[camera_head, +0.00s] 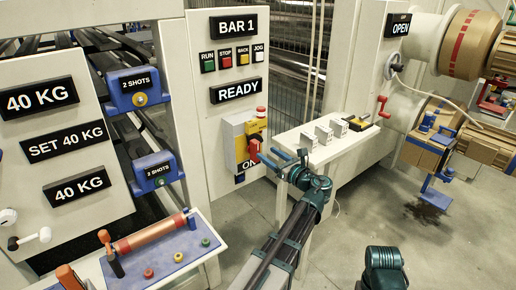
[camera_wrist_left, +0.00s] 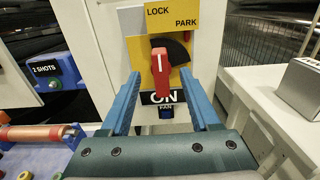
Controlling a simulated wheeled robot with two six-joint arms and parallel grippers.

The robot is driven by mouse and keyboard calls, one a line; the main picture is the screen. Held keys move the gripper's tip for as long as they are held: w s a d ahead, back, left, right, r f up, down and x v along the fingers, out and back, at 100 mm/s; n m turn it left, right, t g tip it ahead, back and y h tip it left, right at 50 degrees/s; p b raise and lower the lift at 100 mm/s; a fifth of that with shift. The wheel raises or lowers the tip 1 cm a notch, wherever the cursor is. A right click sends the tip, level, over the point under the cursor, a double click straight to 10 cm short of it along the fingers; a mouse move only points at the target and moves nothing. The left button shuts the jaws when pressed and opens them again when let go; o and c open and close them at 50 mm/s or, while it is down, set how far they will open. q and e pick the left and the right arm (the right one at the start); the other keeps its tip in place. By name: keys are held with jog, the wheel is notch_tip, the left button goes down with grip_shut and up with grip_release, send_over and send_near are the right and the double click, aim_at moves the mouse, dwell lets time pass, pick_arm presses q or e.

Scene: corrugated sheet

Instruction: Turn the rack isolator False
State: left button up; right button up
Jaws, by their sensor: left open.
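The rack isolator (camera_head: 235,140) is a grey and yellow box with a red handle (camera_head: 254,150) on the white panel. In the left wrist view its red handle (camera_wrist_left: 162,75) hangs down over a black dial, pointing at the ON label (camera_wrist_left: 152,98). LOCK and PARK are printed on the yellow plate (camera_wrist_left: 205,14). My left gripper (camera_head: 283,158) is open in front of the isolator. In the left wrist view its blue fingers (camera_wrist_left: 159,84) appear on either side of the handle. Whether they touch it is unclear. My right gripper is not in view.
A white bench (camera_head: 345,148) with several small grey blocks stands right of the isolator. A shelf with a red roller (camera_head: 150,236) is at lower left. A READY sign (camera_head: 237,91) and push buttons are above the isolator. Bare floor (camera_head: 400,225) lies at right.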

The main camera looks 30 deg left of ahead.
aim_at(258, 147)
pick_arm(q)
jog(key=x, duration=0.6)
jog(key=shift+w+a, duration=0.1)
jog(key=shift+a, duration=0.15)
grip_shut()
